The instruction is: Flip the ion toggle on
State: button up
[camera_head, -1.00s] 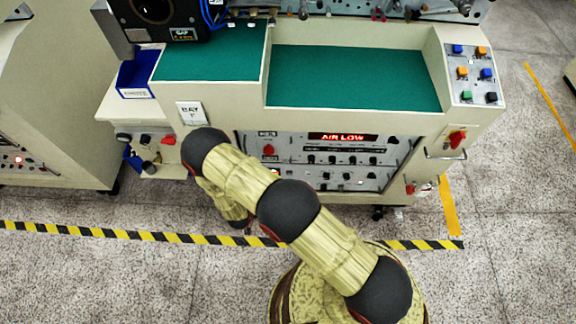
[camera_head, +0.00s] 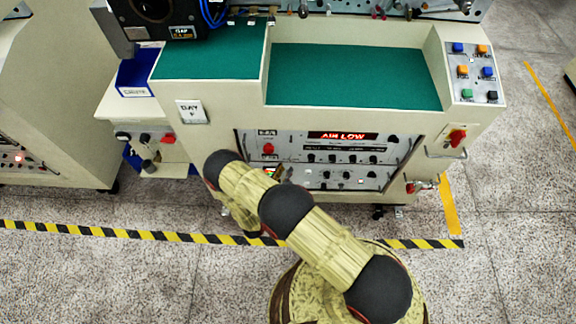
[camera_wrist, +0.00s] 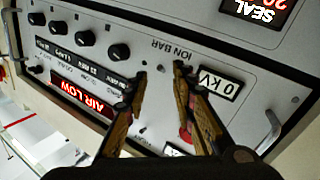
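The control panel (camera_head: 300,142) is on the front of the cream machine. In the wrist view the panel (camera_wrist: 262,62) appears upside down, with the ION BAR label (camera_wrist: 170,47) just beyond my fingertips. In the head view my arm hides the gripper.
A 0 kV display (camera_wrist: 217,83) lies close to the right finger. Several black knobs (camera_wrist: 118,52) and the AIR LOW display (camera_wrist: 82,96) are to the left. A metal handle (camera_wrist: 271,128) stands out at the right. A red rotary switch (camera_head: 457,138) is on the machine's right front.

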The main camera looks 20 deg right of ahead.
jog(key=shift+x, duration=1.95)
grip_shut()
